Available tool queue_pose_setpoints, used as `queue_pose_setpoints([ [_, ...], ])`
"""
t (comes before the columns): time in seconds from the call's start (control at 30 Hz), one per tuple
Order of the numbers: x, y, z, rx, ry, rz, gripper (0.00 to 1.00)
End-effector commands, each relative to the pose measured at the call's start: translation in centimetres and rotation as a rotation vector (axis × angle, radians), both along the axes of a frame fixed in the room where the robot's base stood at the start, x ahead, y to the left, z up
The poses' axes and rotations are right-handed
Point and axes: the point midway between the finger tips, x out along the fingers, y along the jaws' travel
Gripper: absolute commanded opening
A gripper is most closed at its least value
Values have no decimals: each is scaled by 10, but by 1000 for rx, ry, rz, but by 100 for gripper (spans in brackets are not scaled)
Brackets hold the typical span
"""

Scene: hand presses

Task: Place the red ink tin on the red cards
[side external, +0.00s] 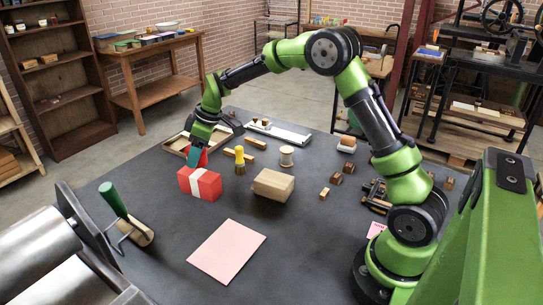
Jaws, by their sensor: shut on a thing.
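The red cards (208,187) form a block-shaped red stack with a white band around it, on the dark table left of centre. My gripper (195,154) is just above and behind the stack's top, pointing down. It is shut on the red ink tin (204,159), of which only a small red part shows beside the finger. The gripper hides the rest of the tin. I cannot tell whether the tin touches the cards or is held just above or behind them.
A yellow-handled brush (240,160) and a cardboard-brown block (273,185) stand close to the right of the cards. A wooden tray (174,146) lies behind. A green-handled roller (122,210) is at the left, and a pink sheet (227,250) lies flat in front.

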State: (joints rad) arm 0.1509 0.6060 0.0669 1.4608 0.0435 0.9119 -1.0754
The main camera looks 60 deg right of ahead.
Motion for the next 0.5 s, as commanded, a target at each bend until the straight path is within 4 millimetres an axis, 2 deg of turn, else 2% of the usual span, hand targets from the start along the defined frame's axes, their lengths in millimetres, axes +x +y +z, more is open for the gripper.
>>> queue_pose_setpoints([
  [0.13, 10, 0, -1, -1, -2, 1, 20],
  [0.33, 8, 0, -32, 0, 0, 0, 20],
  [0.5, 8, 0, -35, -1, -3, -1, 20],
])
